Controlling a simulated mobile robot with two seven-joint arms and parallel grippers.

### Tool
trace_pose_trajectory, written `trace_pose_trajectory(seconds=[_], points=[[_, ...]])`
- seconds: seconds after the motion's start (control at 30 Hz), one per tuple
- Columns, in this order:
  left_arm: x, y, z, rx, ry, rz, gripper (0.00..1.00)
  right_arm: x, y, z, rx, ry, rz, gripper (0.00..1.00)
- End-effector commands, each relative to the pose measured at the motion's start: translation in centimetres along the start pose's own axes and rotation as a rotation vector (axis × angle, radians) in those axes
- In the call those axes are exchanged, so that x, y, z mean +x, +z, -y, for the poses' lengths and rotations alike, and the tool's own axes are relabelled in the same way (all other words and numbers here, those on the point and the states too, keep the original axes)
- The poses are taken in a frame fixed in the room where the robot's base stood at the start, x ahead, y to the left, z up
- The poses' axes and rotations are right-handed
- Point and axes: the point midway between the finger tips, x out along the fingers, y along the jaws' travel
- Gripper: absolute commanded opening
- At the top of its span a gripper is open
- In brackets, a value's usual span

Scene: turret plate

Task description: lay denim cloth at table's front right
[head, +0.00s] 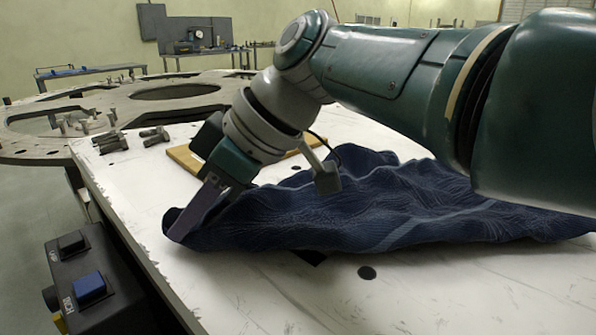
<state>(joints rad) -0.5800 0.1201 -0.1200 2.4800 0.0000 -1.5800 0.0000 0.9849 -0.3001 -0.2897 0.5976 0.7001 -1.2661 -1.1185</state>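The dark blue denim cloth (380,205) lies rumpled in raised folds across the white table (440,290), from the middle to the right edge of the head view. My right gripper (190,220) reaches down at the cloth's left end, with one grey finger against the fabric. Cloth shows on both sides of that finger. The other finger is mostly hidden, so I cannot tell whether the gripper is closed on the cloth. My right arm hides part of the table behind the cloth. My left gripper is not in view.
A control box with a blue button (89,286) stands at the table's left edge. A large grey plate with round openings (40,145) is at the back left, near several metal fixtures (153,136). A wooden board (184,158) lies behind the gripper. The table's front is clear.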

Motion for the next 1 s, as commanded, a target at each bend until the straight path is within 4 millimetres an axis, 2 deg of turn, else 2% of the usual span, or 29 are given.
trace_pose_trajectory(seconds=[0.1, 0.63, 1.0], points=[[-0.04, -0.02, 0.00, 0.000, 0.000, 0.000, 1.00, -0.03, -0.05, 0.01, 0.000, 0.000, 0.000, 0.00], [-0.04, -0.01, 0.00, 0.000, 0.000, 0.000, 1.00, -0.03, -0.02, 0.00, 0.000, 0.000, 0.000, 0.61], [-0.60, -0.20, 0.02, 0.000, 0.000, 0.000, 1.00, -0.47, -0.65, 0.07, -0.001, 0.000, 0.000, 0.62]])
